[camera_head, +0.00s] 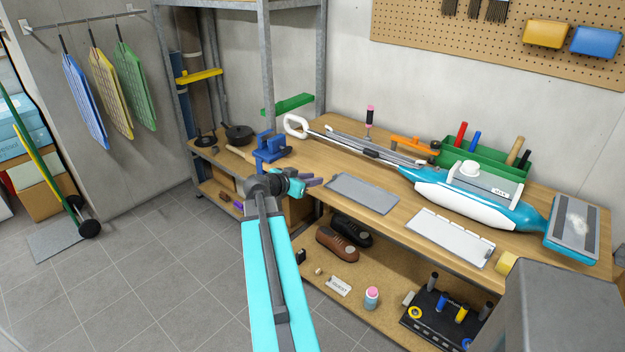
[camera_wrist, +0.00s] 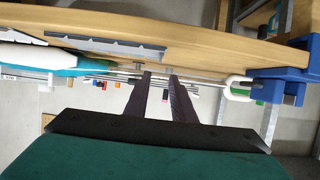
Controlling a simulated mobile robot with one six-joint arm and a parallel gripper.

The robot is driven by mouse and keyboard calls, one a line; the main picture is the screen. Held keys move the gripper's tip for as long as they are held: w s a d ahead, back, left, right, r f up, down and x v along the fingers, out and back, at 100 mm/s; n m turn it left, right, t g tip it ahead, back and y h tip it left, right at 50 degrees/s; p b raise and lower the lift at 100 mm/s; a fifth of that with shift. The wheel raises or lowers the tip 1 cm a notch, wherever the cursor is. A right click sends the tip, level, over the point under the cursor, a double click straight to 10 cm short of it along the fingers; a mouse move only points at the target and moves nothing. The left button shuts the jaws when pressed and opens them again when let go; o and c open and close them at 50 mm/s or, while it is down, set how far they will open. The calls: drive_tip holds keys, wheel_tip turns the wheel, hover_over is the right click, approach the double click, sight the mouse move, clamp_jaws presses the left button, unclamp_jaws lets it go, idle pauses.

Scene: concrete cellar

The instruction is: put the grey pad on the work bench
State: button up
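The grey pad (camera_head: 362,193) appears to be the flat grey sheet lying on the work bench (camera_head: 400,212), near its front edge. A grey sheet that looks like it shows in the wrist view (camera_wrist: 105,44), at the edge of the wooden top. My gripper (camera_head: 314,182) is in front of the bench, left of the pad and apart from it. In the wrist view its two dark fingers (camera_wrist: 160,78) stand apart with nothing held between them.
A blue vise (camera_head: 270,148) stands at the bench's left end. A teal and white vacuum (camera_head: 470,203) lies along the bench, with a white tray (camera_head: 450,237) in front of it. Shoes (camera_head: 338,243) and small items fill the lower shelf.

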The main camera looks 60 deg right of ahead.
drive_tip(key=w+a+f+n+t+y, duration=0.1)
drive_tip(key=w+a+f+n+y, duration=0.4)
drive_tip(key=a+f, duration=0.75)
drive_tip(key=w+a+f+n+t+y, duration=0.1)
drive_tip(key=w+a+f+n, duration=0.35)
drive_tip(key=a+f, duration=0.75)
drive_tip(key=s+a+f+n+g+y, duration=0.1)
drive_tip(key=a+f+n+y, duration=0.1)
drive_tip(key=a+f, duration=0.55)
drive_tip(key=s+a+f+n+y, duration=0.15)
drive_tip(key=a+f, duration=0.25)
drive_tip(key=a, duration=0.6)
drive_tip(key=s+a+f+n+g+y, duration=0.1)
drive_tip(key=a+f+n, duration=0.2)
drive_tip(key=a+f, duration=0.45)
drive_tip(key=s+a+f+n+g+y, duration=0.1)
drive_tip(key=s+a+n, duration=0.1)
drive_tip(key=s+a, duration=0.4)
drive_tip(key=s+a+f+n+g+y, duration=0.1)
drive_tip(key=s+a+f+n, duration=0.1)
drive_tip(key=s+a, duration=0.4)
drive_tip(key=a+n, duration=0.1)
drive_tip(key=a, duration=0.3)
drive_tip(key=shift+a+f+y, duration=0.3)
drive_tip(key=shift+a+y, duration=0.05)
drive_tip(key=shift+d, duration=0.1)
